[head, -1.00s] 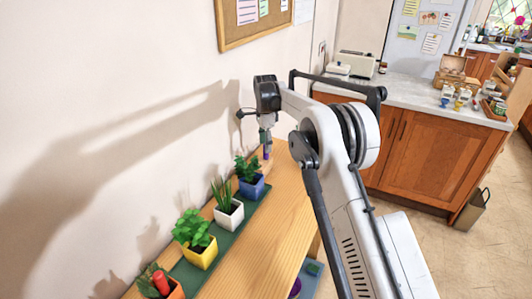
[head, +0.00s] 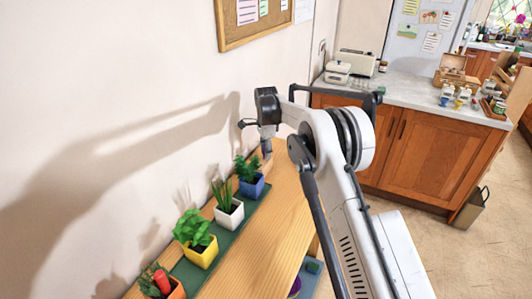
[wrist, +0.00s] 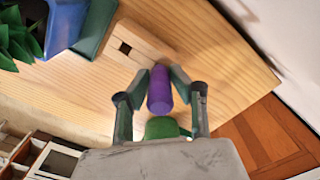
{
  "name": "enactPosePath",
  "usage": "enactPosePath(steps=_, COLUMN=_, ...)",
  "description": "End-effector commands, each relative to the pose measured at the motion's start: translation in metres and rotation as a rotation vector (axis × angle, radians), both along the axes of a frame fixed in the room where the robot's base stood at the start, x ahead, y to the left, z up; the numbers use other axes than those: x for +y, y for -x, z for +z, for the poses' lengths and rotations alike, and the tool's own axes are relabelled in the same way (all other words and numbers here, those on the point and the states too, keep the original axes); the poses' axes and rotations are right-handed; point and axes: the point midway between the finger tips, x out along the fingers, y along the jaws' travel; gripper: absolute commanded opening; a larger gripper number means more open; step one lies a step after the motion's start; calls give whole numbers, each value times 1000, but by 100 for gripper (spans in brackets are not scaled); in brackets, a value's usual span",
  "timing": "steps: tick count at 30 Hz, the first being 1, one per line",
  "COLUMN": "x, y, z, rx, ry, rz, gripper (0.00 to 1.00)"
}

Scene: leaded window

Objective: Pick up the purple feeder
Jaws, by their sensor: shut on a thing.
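The purple feeder (wrist: 160,88) is a smooth purple cylinder, seen in the wrist view between the two fingers of my gripper (wrist: 161,80). My gripper is shut on it, with a finger on each side. A green part (wrist: 160,128) shows just below the feeder in the picture; I cannot tell whether it belongs to the feeder. In the head view my gripper (head: 266,146) points down over the far end of the wooden shelf, past the blue pot. The feeder is hard to make out there. I cannot tell whether it touches the wood.
A wooden block with a square hole (wrist: 126,46) lies beside my gripper. A blue pot (head: 252,186), a white pot (head: 230,216) and a yellow pot (head: 201,253) stand in a row on a green mat. The wall is close on the left. Bare wood (head: 270,225) lies right of the mat.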

Motion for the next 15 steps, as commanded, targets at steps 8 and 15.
enactPosePath(steps=8, x=0, y=0, z=10, rx=0, ry=0, rz=0, gripper=6)
enactPosePath(steps=15, x=0, y=0, z=52, rx=0, ry=0, rz=0, gripper=6)
